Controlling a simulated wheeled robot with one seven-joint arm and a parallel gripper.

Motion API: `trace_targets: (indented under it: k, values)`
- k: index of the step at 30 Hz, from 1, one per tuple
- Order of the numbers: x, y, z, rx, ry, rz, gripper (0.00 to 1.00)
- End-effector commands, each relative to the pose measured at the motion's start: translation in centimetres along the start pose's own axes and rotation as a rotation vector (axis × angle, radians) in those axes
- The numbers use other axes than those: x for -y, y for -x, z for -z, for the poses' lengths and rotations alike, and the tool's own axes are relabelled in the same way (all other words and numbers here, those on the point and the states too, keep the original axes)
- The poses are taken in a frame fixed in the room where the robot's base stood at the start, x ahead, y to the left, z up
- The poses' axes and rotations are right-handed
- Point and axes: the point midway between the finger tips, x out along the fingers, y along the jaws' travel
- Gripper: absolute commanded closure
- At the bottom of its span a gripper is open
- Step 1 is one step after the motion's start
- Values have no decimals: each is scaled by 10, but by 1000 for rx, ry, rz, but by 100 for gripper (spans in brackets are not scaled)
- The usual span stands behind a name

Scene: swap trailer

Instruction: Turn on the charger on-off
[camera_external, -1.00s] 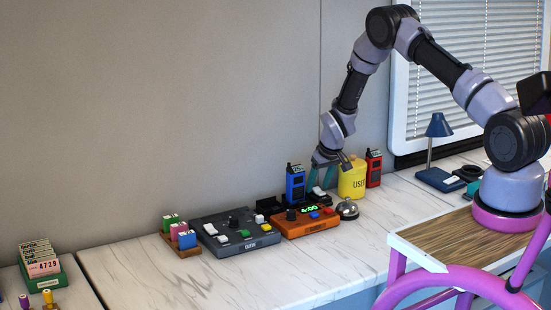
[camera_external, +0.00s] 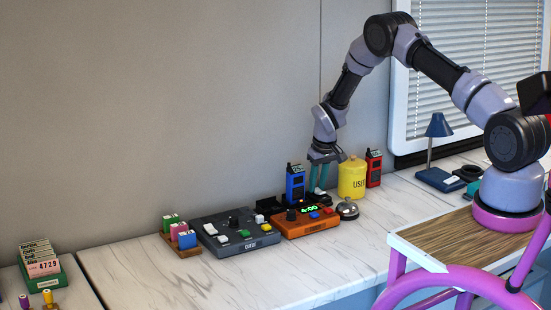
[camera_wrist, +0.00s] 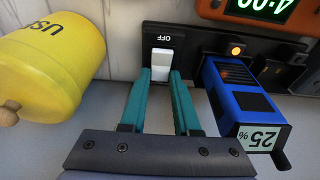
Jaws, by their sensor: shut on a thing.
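The charger (camera_wrist: 200,42) is a black strip against the wall with a white rocker switch (camera_wrist: 161,60) and an upside-down "OFF" label beside it in the wrist view. My gripper (camera_wrist: 161,76) has teal fingers shut on the switch, one at each side. A blue handset (camera_wrist: 238,100) stands in the charger, showing 25%, with a small orange light (camera_wrist: 236,50) next to it. In the external view my gripper (camera_external: 319,186) points down beside the blue handset (camera_external: 295,183); the switch is hidden there.
A yellow canister (camera_external: 352,180) stands close on one side of my gripper, with a red handset (camera_external: 373,168) behind it. An orange timer box (camera_external: 308,226), a bell (camera_external: 347,209) and a grey button console (camera_external: 235,238) are in front and left. The front counter is clear.

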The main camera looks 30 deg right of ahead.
Motion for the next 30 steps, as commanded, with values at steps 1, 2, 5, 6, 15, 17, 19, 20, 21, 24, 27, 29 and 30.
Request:
trace_targets:
  k: [1,2,5,6,15,17,19,20,21,24,27,29,30]
  values:
    - [0,-1,2,24,1,0,100]
    - [0,-1,2,40,0,0,100]
    - [0,-2,3,82,1,0,100]
    - [0,-2,3,94,1,0,100]
    - [0,-2,3,115,0,0,100]
    - [0,-2,3,115,0,0,100]
    - [0,-1,3,115,0,0,62]
    - [0,-1,3,115,0,0,51]
    - [0,-1,3,115,0,0,40]
    - [0,-1,3,114,0,0,40]
    - [0,-1,3,114,0,0,40]
    - [0,-1,3,114,0,0,40]
    - [0,-1,3,114,0,0,40]
